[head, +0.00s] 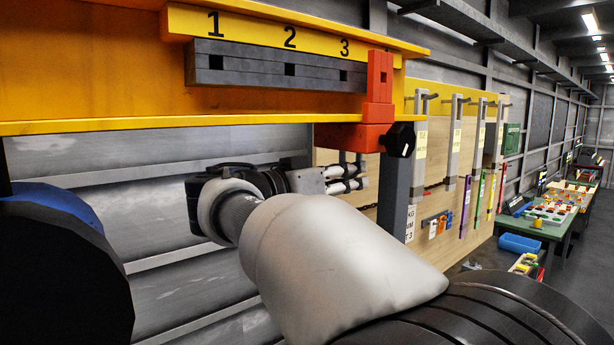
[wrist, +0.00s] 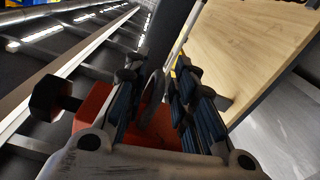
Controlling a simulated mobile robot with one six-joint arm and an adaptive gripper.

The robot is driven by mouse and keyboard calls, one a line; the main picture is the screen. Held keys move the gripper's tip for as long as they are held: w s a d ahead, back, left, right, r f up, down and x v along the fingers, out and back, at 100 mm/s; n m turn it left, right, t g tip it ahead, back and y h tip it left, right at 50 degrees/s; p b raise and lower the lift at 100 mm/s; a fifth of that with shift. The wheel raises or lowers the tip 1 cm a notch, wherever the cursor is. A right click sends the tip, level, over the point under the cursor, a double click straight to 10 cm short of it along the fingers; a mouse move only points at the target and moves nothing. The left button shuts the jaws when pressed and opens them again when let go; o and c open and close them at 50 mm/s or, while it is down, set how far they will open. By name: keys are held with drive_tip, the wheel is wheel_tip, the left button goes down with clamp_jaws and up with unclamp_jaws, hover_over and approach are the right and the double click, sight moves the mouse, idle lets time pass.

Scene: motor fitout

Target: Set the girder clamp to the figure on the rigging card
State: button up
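The red girder clamp (head: 379,85) sits at the right end of the yellow girder (head: 80,72), just right of the figure 3. Its lower block carries a black knob (head: 400,139). The clamp (wrist: 95,112) and knob (wrist: 50,98) also show at the left in the wrist view. My gripper (head: 352,178) points right, below the clamp's lower block. In the wrist view my gripper's fingers (wrist: 157,75) stand apart, with a grey curved part and some red visible between them. I cannot tell whether they touch anything. A white card (head: 411,224), partly hidden, shows "KG", "MM" and "T 3".
A grey slotted bar (head: 270,68) with square holes lies under the figures 1, 2 and 3. A dark post (head: 394,190) stands right of my gripper. Behind it is a wooden board (head: 448,150) with hanging labelled strips. Green benches (head: 545,228) stand farther right.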

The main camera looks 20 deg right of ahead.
clamp_jaws()
idle(0.4)
drive_tip(key=shift+a+f+b, duration=0.1)
drive_tip(key=shift+a+b, duration=0.15)
drive_tip(key=shift+b, duration=0.05)
drive_tip(key=b+v, duration=0.3)
drive_tip(key=v, duration=0.2)
drive_tip(key=shift+a, duration=0.15)
drive_tip(key=shift+o, duration=1)
unclamp_jaws()
drive_tip(key=shift+a, duration=0.15)
drive_tip(key=shift+o, duration=0.2)
